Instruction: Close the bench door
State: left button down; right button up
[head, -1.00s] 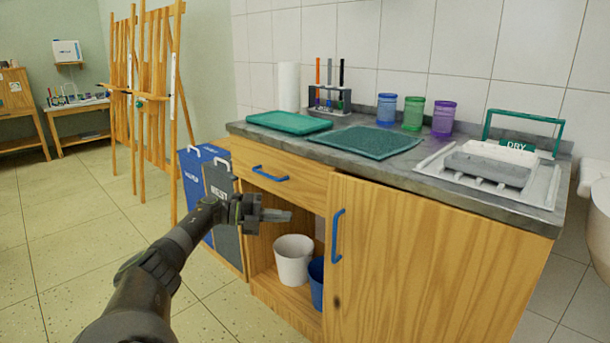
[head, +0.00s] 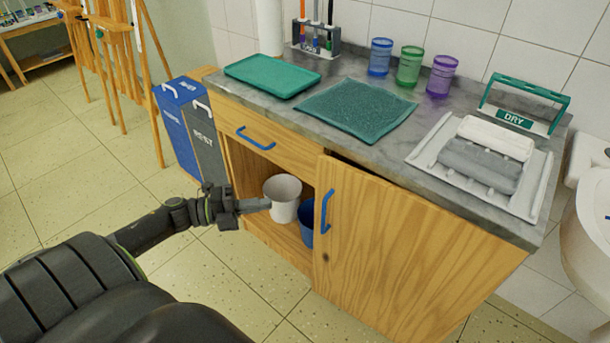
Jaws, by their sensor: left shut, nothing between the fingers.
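The bench door (head: 390,255) is a wooden panel with a blue vertical handle (head: 326,215) near its left edge. It stands ajar, with a dark gap under the countertop at its upper left. The open compartment of the bench shows left of the door, with a white bucket (head: 283,198) and a partly hidden blue bucket (head: 307,229) inside. My left gripper (head: 262,204) is shut and empty. In the picture it lies left of the door handle, in front of the open compartment, and overlaps the white bucket's edge. My right gripper is not in view.
The countertop (head: 385,157) holds a green tray (head: 272,75), a green mat (head: 357,112), several cups and a dish rack (head: 430,150). A drawer (head: 262,139) sits above the compartment. Blue and grey bins (head: 190,120) stand left. The floor in front is clear.

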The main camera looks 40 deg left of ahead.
pick_arm(q)
send_near(327, 188)
jog(key=d, duration=0.4)
jog(key=w, duration=0.3)
jog(key=shift+w+r, duration=0.1)
jog(key=shift+w, duration=0.45)
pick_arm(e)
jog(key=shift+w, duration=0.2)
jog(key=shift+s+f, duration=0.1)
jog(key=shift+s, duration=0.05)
